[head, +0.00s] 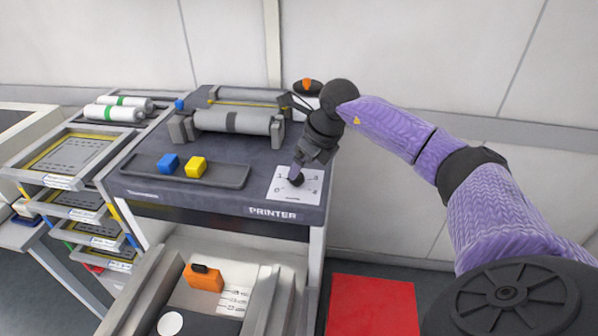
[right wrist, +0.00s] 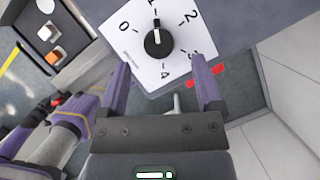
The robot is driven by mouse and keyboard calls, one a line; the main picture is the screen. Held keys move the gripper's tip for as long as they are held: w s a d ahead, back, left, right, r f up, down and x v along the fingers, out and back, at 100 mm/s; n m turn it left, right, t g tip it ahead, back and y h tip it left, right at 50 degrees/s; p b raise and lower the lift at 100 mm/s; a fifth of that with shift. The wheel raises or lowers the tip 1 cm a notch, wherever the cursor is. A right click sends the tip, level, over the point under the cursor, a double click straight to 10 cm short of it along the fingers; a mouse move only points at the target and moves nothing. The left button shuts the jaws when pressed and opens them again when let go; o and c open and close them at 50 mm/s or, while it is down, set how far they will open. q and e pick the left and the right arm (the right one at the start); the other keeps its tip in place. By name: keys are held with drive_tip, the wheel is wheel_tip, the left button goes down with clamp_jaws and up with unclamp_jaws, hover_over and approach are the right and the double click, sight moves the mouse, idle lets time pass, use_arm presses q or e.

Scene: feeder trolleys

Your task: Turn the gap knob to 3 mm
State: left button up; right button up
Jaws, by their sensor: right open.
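The gap knob (right wrist: 158,43) is a round black knob with a white pointer line on a white dial plate (right wrist: 140,58) marked 0 to 4. In the right wrist view the pointer is at the 1. In the head view the dial plate (head: 312,190) lies on the front right corner of the printer top, with the knob (head: 296,181) partly hidden by my gripper. My right gripper (right wrist: 160,72) is open and empty. Its fingers are apart on either side, close to the knob but not closed on it.
The printer trolley (head: 225,205) carries a roller (head: 232,122) and a tray (head: 232,183) with a blue cube (head: 168,163) and a yellow cube (head: 196,167). A rack of trays (head: 62,182) stands at left. A red patch (head: 370,306) lies on the floor.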

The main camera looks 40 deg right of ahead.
sight(299, 176)
drive_tip(key=x, duration=0.3)
drive_tip(key=shift+w+f, duration=0.15)
drive_tip(key=shift+f, duration=0.15)
drive_tip(key=shift+c, duration=0.3)
clamp_jaws()
drive_tip(key=shift+r, duration=0.1)
